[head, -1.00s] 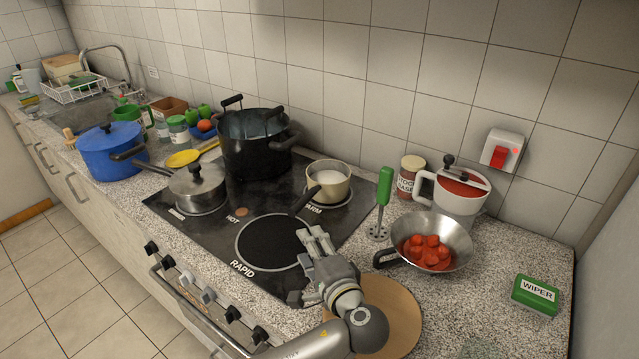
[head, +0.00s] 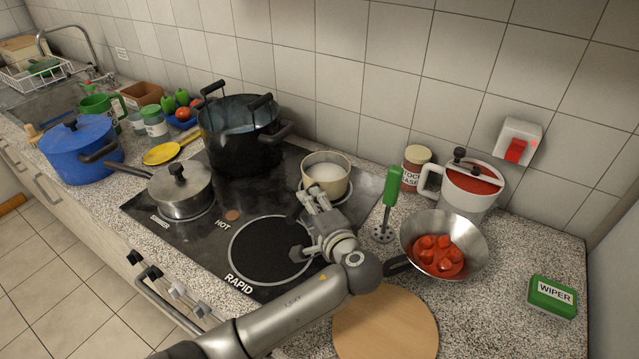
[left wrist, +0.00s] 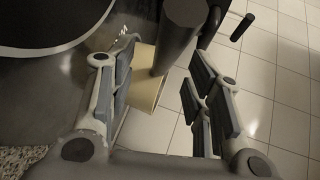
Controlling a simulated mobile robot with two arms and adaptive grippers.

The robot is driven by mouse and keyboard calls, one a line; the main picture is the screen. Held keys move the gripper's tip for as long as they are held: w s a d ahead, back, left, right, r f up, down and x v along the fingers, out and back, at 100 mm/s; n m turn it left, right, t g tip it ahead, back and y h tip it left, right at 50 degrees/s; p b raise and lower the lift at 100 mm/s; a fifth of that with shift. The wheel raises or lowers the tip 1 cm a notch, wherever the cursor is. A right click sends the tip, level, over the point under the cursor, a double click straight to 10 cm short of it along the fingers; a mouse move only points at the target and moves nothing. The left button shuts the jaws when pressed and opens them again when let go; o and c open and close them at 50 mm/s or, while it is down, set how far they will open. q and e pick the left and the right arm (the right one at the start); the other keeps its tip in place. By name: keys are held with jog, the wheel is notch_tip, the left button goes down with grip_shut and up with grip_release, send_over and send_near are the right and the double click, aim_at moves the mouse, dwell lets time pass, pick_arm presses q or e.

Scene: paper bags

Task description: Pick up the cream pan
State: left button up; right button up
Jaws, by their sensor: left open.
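The cream pan (head: 326,174) is a small pot with white contents, standing on the back right burner. In the head view my left gripper (head: 308,226) is at its near side, over the hob, and mostly hides the pan's dark handle. In the left wrist view the open fingers of my left gripper (left wrist: 160,95) stand on either side, with the dark handle (left wrist: 180,40) in the gap between them and part of the cream pan (left wrist: 146,88) beyond. I cannot tell whether a finger touches the handle. My right gripper is not in view.
A black pot (head: 240,135) and a steel saucepan (head: 180,190) stand on the hob's left. To the right are a green masher (head: 390,190), a pan of tomatoes (head: 470,235) and a jug (head: 462,190). A round board (head: 390,330) lies in front.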

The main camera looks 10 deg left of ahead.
pick_arm(q)
jog(key=x, duration=0.2)
jog(key=p+x, duration=0.1)
jog(key=x, duration=0.1)
jog(key=shift+w+d+r, duration=0.15)
jog(key=shift+d, duration=0.15)
jog(key=shift+w+a, duration=0.2)
jog(key=shift+w, duration=0.1)
jog(key=shift+w+a+f, duration=0.1)
jog(key=shift+w+f, duration=0.05)
jog(key=shift+f, duration=0.1)
jog(key=shift+c, duration=0.5)
jog(key=c, duration=0.4)
grip_shut()
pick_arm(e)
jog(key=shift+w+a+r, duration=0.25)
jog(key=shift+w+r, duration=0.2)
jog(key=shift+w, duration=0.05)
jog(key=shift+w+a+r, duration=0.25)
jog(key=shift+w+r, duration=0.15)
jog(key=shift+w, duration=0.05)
pick_arm(q)
jog(key=shift+r, duration=0.15)
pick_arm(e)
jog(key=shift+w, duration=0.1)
